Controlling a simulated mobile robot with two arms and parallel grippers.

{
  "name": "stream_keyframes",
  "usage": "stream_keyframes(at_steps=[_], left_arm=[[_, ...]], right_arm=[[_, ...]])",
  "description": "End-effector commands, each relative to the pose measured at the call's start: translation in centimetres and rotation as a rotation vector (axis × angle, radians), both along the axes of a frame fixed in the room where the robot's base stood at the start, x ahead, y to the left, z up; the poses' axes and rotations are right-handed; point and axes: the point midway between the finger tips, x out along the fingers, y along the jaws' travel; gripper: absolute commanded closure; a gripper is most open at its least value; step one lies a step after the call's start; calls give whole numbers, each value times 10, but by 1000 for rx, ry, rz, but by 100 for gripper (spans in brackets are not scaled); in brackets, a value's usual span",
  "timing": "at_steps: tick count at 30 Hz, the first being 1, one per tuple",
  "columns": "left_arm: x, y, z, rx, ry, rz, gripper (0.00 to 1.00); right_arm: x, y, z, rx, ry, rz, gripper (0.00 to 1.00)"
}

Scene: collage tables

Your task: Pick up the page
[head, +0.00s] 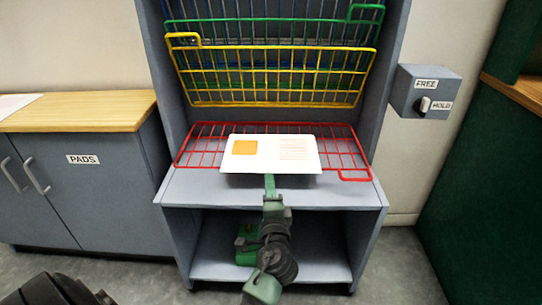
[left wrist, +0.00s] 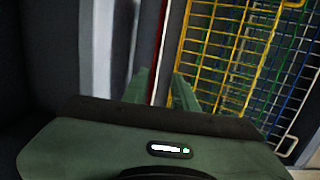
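The page (head: 243,165) is a white sheet with an orange square and faint orange lines of print. It lies on the red wire rack (head: 352,161), its near edge jutting over the front shelf. My left gripper (head: 270,183) is at the middle of that near edge, and its fingertips are partly hidden there. In the left wrist view the two green fingers (left wrist: 162,86) stand apart, with a thin pale edge, seemingly the page edge-on, running between them. I cannot tell if either finger touches it. My right gripper is not in view.
Yellow (head: 270,104) and green (head: 270,20) wire racks stand tilted up above the red one. A grey box with a FREE/HOLD switch (head: 424,104) is on the right wall. A PADS cabinet (head: 84,185) with a wooden top (head: 90,112) stands at left.

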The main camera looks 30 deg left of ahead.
Motion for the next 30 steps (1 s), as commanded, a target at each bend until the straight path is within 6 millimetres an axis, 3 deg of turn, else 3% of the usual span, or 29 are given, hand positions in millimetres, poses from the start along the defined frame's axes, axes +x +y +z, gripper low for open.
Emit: stream_keyframes(at_steps=[12,20,23,24,30], left_arm=[[43,34,-2,-2,1,-2,72],[45,35,-3,-3,2,-2,72],[45,35,-3,-3,1,-2,97],[45,35,-3,-4,2,-3,100],[45,35,-3,-4,2,-3,100]], right_arm=[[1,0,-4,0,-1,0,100],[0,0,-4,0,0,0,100],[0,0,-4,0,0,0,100],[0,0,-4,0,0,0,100],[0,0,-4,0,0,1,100]])
